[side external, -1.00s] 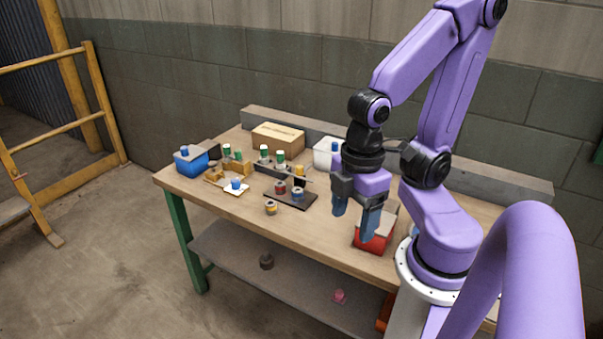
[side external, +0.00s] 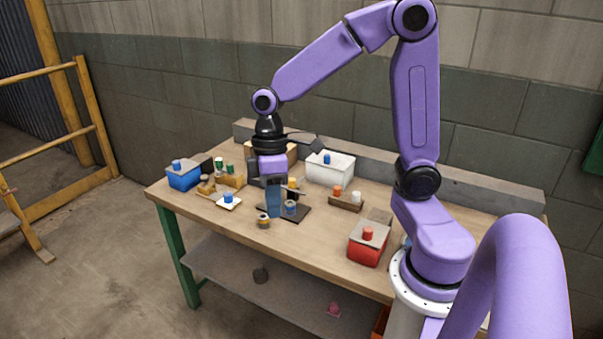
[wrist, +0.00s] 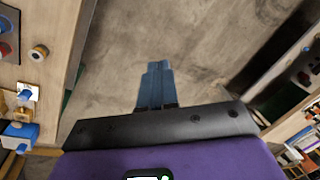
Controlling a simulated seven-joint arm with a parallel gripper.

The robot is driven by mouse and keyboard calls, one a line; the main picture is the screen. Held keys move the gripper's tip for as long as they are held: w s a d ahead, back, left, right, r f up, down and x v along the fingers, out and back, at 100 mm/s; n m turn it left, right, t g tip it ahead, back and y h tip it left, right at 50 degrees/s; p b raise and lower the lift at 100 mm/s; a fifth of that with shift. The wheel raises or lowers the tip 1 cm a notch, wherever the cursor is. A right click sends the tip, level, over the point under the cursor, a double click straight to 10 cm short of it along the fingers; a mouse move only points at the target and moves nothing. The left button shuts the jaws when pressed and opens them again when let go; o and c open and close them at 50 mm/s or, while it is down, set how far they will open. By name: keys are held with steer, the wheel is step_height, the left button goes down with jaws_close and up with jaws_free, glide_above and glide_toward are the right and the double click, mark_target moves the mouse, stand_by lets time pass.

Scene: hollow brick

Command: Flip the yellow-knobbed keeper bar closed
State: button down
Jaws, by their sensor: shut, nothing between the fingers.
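A yellow knob (side external: 293,183) shows just right of my gripper in the side view, at the back of a dark plate (side external: 303,212). The bar it belongs to is too small and partly hidden to tell its position. A blue-topped round piece (side external: 290,207) stands on the plate. My gripper (side external: 273,214) points down with its fingers together and empty, in front of the plate's left part in this view. The wrist view shows the closed fingers (wrist: 158,66) against the floor, with the dark plate's edge (wrist: 8,52) at the far left.
A small round piece (side external: 263,221) stands near the front edge. A blue bin (side external: 184,180) and a white tile with a blue knob (side external: 228,201) are left. A white box (side external: 330,168), an orange-and-white-knobbed block (side external: 346,203) and a red bin (side external: 364,252) are right. Bare tabletop lies front centre.

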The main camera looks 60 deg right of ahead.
steer(key=w+d+f+m+t+y, duration=0.1)
steer(key=w+d+f+m+y, duration=0.15)
steer(key=w+d, duration=0.6)
steer(key=w+d+f+m+t+y, duration=0.1)
steer(key=w+d+f+m, duration=0.15)
steer(key=w+d, duration=0.6)
steer(key=s+d+f+m+t, duration=0.1)
steer(key=d+f, duration=0.1)
steer(key=d, duration=0.7)
steer(key=s+d+f+m+t, duration=0.1)
steer(key=d+f+t, duration=0.1)
steer(key=d, duration=0.8)
steer(key=s+d+f+m+t, duration=0.2)
steer(key=d+f, duration=0.2)
steer(key=d, duration=0.6)
steer(key=shift+d+h, duration=0.15)
steer(key=shift+h, duration=0.2)
steer(key=x, duration=1)
